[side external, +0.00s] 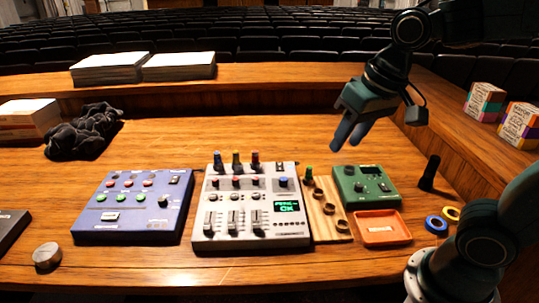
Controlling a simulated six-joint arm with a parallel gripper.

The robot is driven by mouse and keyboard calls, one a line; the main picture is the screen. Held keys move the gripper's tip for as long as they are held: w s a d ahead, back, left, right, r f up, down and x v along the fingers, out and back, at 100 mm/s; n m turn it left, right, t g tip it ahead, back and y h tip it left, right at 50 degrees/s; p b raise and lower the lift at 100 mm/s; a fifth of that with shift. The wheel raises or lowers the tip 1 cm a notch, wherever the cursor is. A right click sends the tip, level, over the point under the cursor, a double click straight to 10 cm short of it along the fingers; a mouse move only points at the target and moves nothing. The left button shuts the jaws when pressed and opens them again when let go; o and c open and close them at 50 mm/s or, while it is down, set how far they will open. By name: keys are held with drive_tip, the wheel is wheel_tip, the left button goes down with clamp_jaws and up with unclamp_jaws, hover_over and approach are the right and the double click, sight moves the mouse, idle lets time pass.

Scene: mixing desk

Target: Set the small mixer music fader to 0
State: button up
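A light grey mixer (247,243) stands in the middle of the desk, with colored knobs on top, a green lit display at right and three faders in its lower half. The left fader (209,221), middle fader (233,220) and right fader (257,219) show, but their labels and exact settings are too small to read. My gripper (348,145) is in the air above and behind the green box, up and right of the mixer. Its two fingers point down with a gap between them, and it holds nothing.
A blue console (133,206) stands left of the mixer. At right are a wooden strip (327,222) with rings and a knob, a green box (365,187), an orange tray (382,228), a black upright object (429,174) and tape rolls (437,224). A dark crumpled cloth (85,132) lies back left.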

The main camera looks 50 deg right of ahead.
drive_tip(key=w+a+f+m+g, duration=0.2)
drive_tip(key=w+a+f+m, duration=0.15)
drive_tip(key=w, duration=0.55)
drive_tip(key=m+g, duration=0.2)
drive_tip(key=m, duration=0.1)
hover_over(257, 224)
wheel_tip(257, 224, down, 8)
drive_tip(key=shift+a+n, duration=0.1)
drive_tip(key=shift+n, duration=0.15)
wheel_tip(257, 224, down, 14)
drive_tip(key=shift+r, duration=0.1)
clamp_jaws()
